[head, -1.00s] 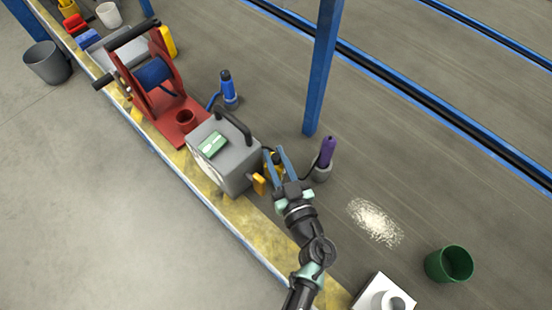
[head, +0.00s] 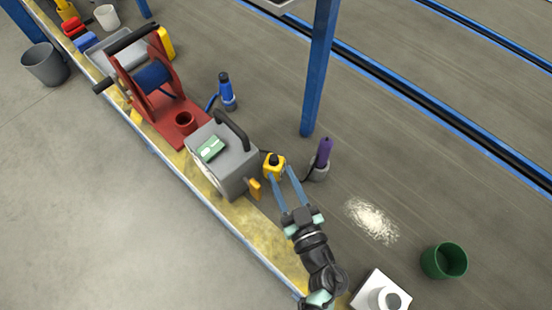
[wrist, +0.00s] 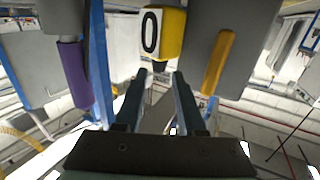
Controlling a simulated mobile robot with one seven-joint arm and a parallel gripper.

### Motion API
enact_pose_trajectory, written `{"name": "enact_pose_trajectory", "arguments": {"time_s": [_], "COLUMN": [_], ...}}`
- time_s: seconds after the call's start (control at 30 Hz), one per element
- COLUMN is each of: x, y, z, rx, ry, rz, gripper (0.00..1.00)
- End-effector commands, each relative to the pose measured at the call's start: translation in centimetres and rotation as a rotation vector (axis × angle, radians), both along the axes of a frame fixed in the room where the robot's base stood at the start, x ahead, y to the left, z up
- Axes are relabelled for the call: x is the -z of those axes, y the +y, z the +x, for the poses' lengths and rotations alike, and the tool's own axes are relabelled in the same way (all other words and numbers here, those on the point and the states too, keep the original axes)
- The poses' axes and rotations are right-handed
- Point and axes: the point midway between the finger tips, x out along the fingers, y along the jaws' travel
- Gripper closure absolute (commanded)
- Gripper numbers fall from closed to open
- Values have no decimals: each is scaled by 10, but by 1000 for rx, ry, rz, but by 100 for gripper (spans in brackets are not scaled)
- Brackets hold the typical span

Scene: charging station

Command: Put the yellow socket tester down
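The yellow socket tester (head: 273,166) stands upright beside the grey box (head: 222,160), at its right end in the head view. In the wrist view the tester (wrist: 172,33) is at top centre, with a white face marked 0. My gripper (head: 282,176) is open and empty, its two blue fingers spread just short of the tester. In the wrist view the gripper (wrist: 164,74) also has a gap between its fingertips, below the tester. I cannot tell whether a fingertip still touches the tester.
A purple-handled tool in a grey holder (head: 320,168) stands close right of the tester. An orange handle (head: 254,188) sticks out from the grey box. A blue post (head: 319,75) rises behind. A green bin (head: 444,261) and pale spilled powder (head: 370,220) lie to the right.

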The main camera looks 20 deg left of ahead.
Motion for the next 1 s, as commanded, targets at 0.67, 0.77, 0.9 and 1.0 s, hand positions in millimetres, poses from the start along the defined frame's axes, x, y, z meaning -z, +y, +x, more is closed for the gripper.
{"name": "enact_pose_trajectory", "arguments": {"time_s": [0.67,0.77,0.9,1.0], "x": [-3,-18,-88,-174], "y": [-44,-45,-55,-72], "z": [-43,-30,25,71], "rx": [3,29,161,321], "ry": [-4,-47,-233,-419], "rz": [0,-2,-1,18], "gripper": [61,61,61,61]}}
